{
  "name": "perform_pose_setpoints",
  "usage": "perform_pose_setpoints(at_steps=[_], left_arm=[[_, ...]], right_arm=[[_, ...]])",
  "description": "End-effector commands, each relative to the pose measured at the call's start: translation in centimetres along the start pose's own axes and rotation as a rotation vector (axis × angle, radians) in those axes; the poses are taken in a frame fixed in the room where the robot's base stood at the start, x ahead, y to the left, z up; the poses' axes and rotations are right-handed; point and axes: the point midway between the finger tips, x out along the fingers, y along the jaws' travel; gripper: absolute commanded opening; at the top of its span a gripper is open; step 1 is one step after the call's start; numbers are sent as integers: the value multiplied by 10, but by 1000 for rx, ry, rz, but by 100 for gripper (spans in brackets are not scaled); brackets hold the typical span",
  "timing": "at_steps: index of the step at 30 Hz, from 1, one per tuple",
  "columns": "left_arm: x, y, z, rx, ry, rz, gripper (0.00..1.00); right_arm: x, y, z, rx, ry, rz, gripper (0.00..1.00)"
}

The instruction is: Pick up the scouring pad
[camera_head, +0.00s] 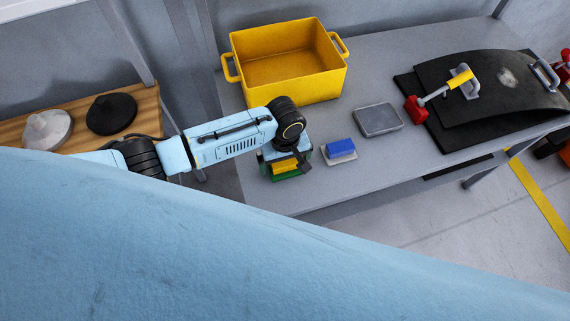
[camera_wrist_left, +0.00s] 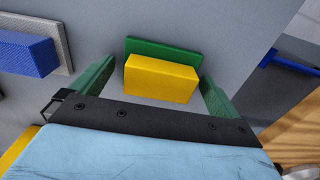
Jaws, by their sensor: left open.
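The scouring pad, a yellow block on a green layer, lies on the grey table in the head view (camera_head: 285,168), partly hidden by my left gripper (camera_head: 284,162). It also shows in the left wrist view (camera_wrist_left: 162,78), between the two green fingers of my left gripper (camera_wrist_left: 158,75). The fingers are open, one on each side of the pad, with a gap at each side. Whether the fingertips reach down to the pad's height I cannot tell. My right gripper is not in view.
A blue block on a light grey base (camera_head: 341,149) lies just right of the pad. A grey flat tray (camera_head: 377,120) lies farther right. A yellow crate (camera_head: 335,88) stands behind. A red-headed mallet (camera_head: 417,109) lies by a black curved panel (camera_head: 490,100).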

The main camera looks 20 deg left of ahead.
Motion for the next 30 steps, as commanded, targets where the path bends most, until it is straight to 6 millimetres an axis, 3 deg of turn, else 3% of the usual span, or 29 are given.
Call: perform_pose_setpoints(at_steps=[5,14,23,30], left_arm=[[0,0,0,0,0,0,99],[-1,0,0,0,0,0,59],[-6,0,0,0,0,1,58],[-50,0,0,0,1,2,58]], right_arm=[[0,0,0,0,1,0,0],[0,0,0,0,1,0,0],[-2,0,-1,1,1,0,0],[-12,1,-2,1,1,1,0]])
